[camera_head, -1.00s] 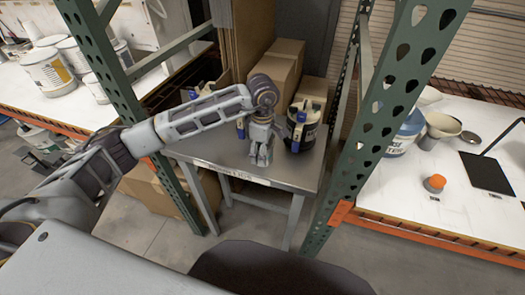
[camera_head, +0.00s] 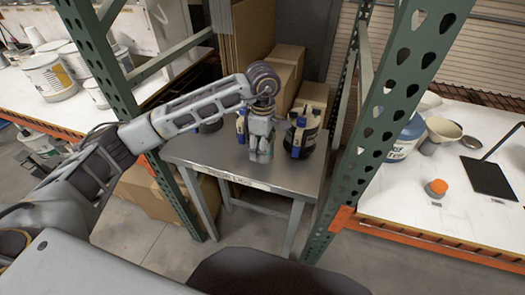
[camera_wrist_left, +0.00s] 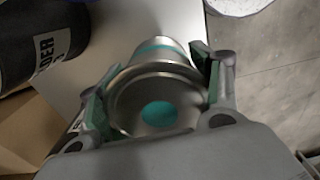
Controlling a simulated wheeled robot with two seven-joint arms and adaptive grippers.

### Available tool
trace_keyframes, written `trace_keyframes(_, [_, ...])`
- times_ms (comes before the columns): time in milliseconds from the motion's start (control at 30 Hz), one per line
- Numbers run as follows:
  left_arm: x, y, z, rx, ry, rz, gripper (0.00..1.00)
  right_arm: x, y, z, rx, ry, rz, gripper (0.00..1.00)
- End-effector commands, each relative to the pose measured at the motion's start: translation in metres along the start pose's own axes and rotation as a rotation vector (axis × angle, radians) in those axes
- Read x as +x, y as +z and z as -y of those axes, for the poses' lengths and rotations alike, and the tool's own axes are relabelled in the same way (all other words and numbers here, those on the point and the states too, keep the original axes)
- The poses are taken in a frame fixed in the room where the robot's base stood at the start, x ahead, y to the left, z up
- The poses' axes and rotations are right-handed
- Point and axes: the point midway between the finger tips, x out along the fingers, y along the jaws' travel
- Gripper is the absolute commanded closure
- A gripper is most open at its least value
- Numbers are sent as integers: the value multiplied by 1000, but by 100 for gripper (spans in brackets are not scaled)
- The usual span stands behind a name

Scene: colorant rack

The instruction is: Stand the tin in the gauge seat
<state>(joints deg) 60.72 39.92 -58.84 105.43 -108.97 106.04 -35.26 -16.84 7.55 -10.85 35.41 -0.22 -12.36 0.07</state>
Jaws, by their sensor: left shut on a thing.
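The tin (camera_wrist_left: 158,92) is a metal can with a teal band and a teal dot on its lid, seen from above in the left wrist view. My left gripper (camera_wrist_left: 155,88) is shut on it, with one green-padded finger on each side. In the head view my left gripper (camera_head: 261,147) points down over the front of the grey metal table (camera_head: 210,158), and a little of the tin shows between its fingers. I cannot tell how far the tin's base is from the tabletop. I cannot make out the gauge seat. My right gripper is not in view.
A dark labelled pot (camera_head: 302,137) stands close to the right of the gripper. Cardboard boxes (camera_head: 285,70) are behind. Green perforated posts (camera_head: 385,110) flank the table. The white bench (camera_head: 400,195) at right holds a funnel, an orange-topped item (camera_head: 437,187) and a dark plate (camera_head: 488,178).

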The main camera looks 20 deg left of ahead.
Motion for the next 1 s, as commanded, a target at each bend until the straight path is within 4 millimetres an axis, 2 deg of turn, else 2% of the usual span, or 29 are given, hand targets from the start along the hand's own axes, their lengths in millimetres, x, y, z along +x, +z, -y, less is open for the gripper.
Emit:
trace_keyframes(400, [-30, 0, -1, 1, 3, 1, 89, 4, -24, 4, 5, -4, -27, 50])
trace_keyframes(1000, [-51, 0, 0, 0, 2, 0, 89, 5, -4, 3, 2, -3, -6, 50])
